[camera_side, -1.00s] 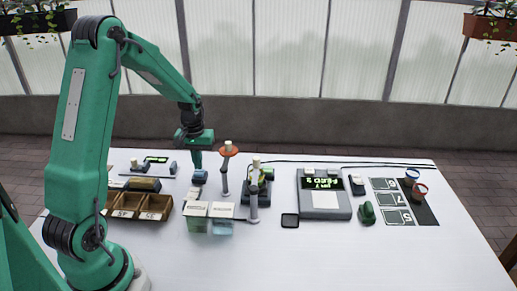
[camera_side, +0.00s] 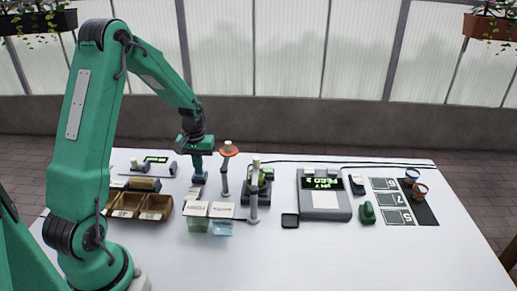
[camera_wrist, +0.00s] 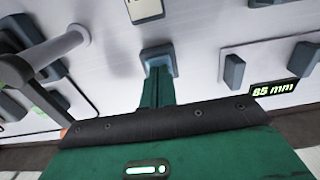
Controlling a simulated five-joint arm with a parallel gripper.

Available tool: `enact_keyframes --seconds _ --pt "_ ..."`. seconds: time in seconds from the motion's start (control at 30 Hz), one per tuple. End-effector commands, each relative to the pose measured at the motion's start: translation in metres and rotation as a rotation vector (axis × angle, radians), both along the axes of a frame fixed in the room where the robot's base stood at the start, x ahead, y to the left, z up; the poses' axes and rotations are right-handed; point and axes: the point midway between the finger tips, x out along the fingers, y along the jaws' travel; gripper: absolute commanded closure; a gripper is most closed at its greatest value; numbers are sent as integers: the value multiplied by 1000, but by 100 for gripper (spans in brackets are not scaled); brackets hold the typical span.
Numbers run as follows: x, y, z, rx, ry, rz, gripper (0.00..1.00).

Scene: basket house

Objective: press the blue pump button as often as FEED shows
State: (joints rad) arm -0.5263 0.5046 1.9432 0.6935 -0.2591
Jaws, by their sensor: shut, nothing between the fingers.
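My gripper (camera_side: 199,180) is shut and empty, pointing down at the left-middle of the table. In the wrist view its closed green fingers (camera_wrist: 160,85) reach a blue-grey block (camera_wrist: 157,54), which looks like the pump button. The fingers cover much of it, and I cannot tell whether they touch it or how far it is pressed. The FEED display (camera_side: 320,183) glows green on the grey console (camera_side: 324,205) at right; its number is too small to read surely.
An orange-topped post (camera_side: 228,150) stands close right of my gripper. Green and pale blue boxes (camera_side: 208,225) are in front, and a brown divided tray (camera_side: 140,205) is at left. Numbered cards (camera_side: 392,200) lie far right. The front of the table is clear.

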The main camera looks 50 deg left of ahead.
Motion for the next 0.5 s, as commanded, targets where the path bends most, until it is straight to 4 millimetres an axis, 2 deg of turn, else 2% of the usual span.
enact_keyframes --seconds 0.27,0.5 --pt "0 0 2 -1 1 0 100" --pt "0 0 12 1 -1 0 100"
